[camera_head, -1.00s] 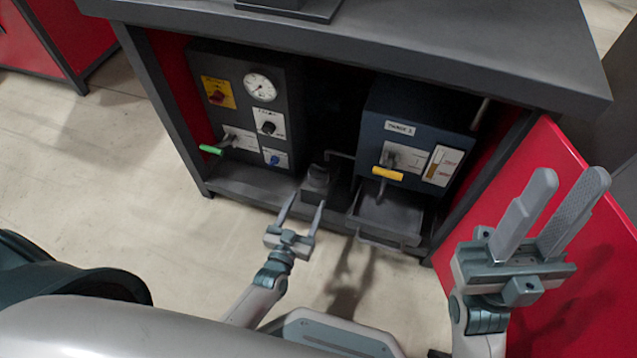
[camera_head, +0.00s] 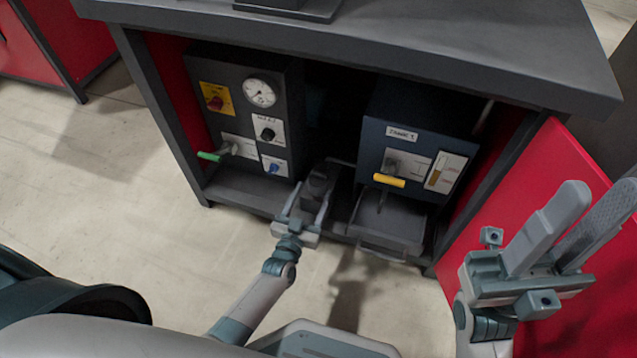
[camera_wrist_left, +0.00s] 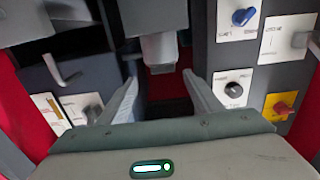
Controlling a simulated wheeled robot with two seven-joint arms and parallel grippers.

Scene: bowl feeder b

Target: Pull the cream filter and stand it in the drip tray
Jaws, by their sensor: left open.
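My left gripper (camera_head: 309,197) is open and empty at the housing, one finger on each side. In the left wrist view its fingertips (camera_wrist_left: 162,84) are spread below the pale piece, apart from it. The grey drip tray (camera_head: 392,226) sits under the blue unit, right of the housing. My right gripper (camera_head: 598,205) is open and empty.
A dark panel (camera_head: 228,120) with a gauge, knobs and green-handled lever stands left in the cabinet. The blue unit (camera_head: 440,135) has a yellow-handled lever (camera_head: 389,180) above the tray. The red door (camera_head: 560,160) is open on the right.

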